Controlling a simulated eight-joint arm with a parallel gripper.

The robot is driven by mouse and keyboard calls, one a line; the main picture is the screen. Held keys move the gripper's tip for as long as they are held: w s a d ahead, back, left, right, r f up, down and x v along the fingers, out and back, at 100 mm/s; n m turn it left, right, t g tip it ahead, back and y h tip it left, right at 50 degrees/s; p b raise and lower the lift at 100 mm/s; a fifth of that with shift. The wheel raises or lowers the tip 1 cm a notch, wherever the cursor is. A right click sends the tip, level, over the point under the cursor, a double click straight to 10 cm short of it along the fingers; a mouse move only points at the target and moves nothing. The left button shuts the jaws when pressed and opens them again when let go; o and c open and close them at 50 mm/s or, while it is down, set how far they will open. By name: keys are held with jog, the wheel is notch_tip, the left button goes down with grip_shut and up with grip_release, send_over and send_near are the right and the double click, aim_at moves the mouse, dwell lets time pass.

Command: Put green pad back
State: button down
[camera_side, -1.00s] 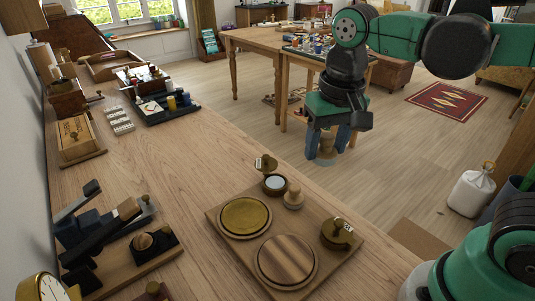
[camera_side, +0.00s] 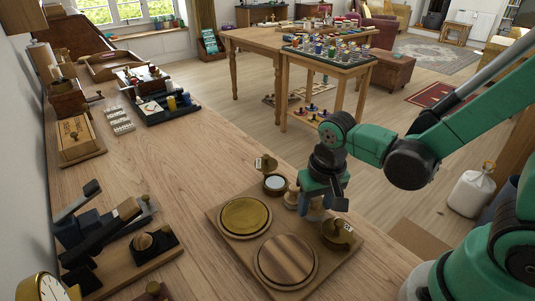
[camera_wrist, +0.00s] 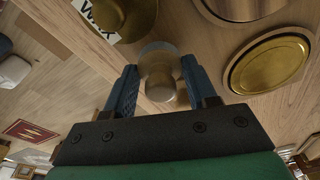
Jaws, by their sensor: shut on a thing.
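My gripper (camera_side: 320,198) is low over the right part of a wooden board (camera_side: 225,232) on the bench. It is shut on a wooden-knobbed pad (camera_side: 316,213). In the wrist view the pale knob (camera_wrist: 158,72) sits between the two blue fingers. The pad's underside is hidden, so I see no green on it; whether it touches the board I cannot tell. Just left of it stands another light wooden-knobbed piece (camera_side: 292,200).
Wooden tools stand at the left. The bench's middle is clear.

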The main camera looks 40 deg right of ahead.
aim_at(321, 205)
jog(key=shift+f, duration=0.55)
jog(key=shift+f, duration=0.1)
jog(key=shift+c, duration=1.4)
grip_release()
notch_tip(321, 205, up, 12)
jog(key=d+n+t, duration=0.2)
jog(key=n+t, duration=0.2)
jog(key=t, duration=0.1)
jog(key=shift+w+f+t+y, duration=0.25)
jog(key=shift+t+y, duration=0.05)
jog(key=shift+t, duration=0.1)
jog(key=shift+d, duration=0.1)
